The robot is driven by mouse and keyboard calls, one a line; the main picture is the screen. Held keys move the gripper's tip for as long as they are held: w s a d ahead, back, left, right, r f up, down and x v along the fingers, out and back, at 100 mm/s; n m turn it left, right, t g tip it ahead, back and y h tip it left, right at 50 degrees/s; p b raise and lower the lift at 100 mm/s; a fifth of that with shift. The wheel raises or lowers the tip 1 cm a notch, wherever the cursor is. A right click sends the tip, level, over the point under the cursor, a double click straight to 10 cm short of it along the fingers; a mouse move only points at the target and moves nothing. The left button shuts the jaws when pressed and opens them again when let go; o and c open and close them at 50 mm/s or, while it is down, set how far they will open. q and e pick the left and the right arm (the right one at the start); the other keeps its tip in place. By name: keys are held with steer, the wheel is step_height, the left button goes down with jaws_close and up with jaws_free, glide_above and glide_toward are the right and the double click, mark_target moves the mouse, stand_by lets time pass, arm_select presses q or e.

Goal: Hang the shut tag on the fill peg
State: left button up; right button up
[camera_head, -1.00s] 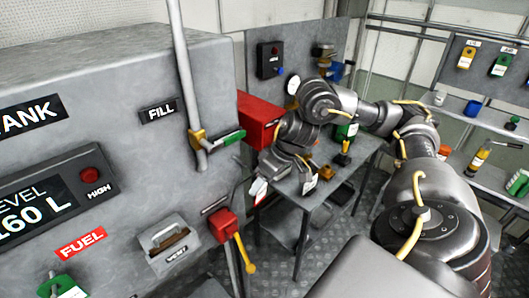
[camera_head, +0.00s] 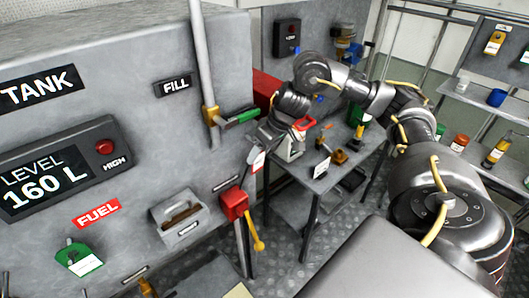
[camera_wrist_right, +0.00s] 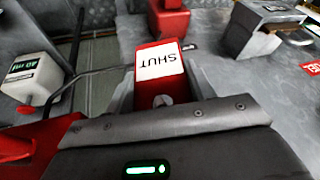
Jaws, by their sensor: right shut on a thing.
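The shut tag is red with a white label reading SHUT (camera_wrist_right: 163,66). It is held between the fingers of my right gripper (camera_wrist_right: 165,100) in the right wrist view. In the head view the tag (camera_head: 257,160) shows small and pale beside the tank's right side, with my right gripper (camera_head: 265,143) just above it. The FILL sign (camera_head: 174,85) is on the tank face, left of the vertical pipe. I cannot clearly make out the fill peg. The tag is in the air, right of and below the green-handled valve (camera_head: 238,117). My left gripper is not in view.
A red valve box (camera_head: 234,203) with a yellow lever stands below the tag. A grey box (camera_head: 178,214) with a slot is on the tank face. A steel table (camera_head: 318,183) with bottles and tools is behind. A thin bent rod (camera_wrist_right: 95,72) shows beside the tag.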

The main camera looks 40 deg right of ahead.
steer(key=shift+w+f, duration=0.3)
steer(key=shift+w, duration=0.55)
steer(key=shift+w+f, duration=0.25)
steer(key=shift+w, duration=0.6)
steer(key=o, duration=1.1)
